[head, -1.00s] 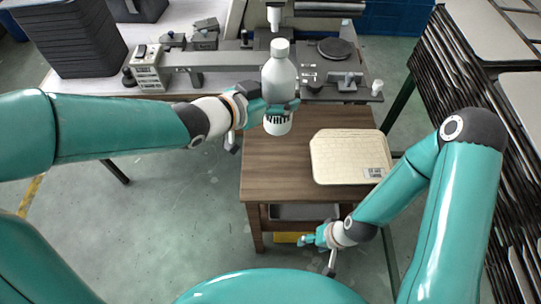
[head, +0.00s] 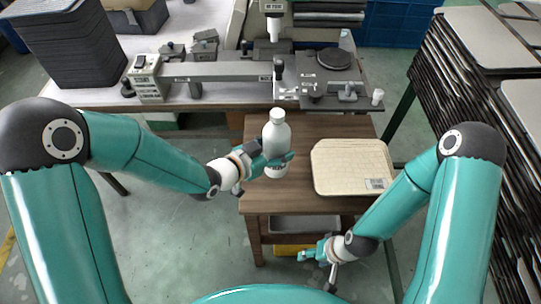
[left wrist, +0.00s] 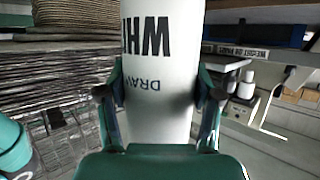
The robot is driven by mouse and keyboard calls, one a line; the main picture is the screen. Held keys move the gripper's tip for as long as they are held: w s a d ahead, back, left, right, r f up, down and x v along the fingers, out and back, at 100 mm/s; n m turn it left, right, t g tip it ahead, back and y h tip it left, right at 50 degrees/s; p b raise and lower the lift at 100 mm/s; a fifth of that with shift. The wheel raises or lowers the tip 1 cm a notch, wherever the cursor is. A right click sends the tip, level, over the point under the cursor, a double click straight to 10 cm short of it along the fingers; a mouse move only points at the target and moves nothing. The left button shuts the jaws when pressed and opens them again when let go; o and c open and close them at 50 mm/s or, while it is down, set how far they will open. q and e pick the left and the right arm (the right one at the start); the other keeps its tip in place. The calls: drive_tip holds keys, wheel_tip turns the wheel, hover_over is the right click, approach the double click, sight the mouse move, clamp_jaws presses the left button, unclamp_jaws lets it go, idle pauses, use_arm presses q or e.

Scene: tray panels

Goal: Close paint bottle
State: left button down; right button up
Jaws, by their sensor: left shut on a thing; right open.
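The paint bottle (head: 277,132) is pale grey-white with a white top (head: 276,114), and it stands upright over the left part of the small wooden table. I cannot tell whether its base touches the table, or whether the top is a tight cap. My left gripper (head: 275,160) is shut around the bottle's lower part. In the left wrist view the bottle (left wrist: 158,75) fills the middle, with dark label letters appearing inverted between the two fingers. My right gripper (head: 313,253) is open and empty, low in front of the table's front edge.
A cream tray (head: 335,165) with a small label lies on the wooden table (head: 300,203), right of the bottle. Behind is a workbench with a grey printing machine (head: 220,70) and black stacked panels (head: 70,50). A dark rack (head: 450,90) stands at the right.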

sight(276, 156)
use_arm(q)
drive_tip(key=shift+f, duration=1.8)
drive_tip(key=shift+f, duration=0.15)
drive_tip(key=shift+c, duration=1)
unclamp_jaws()
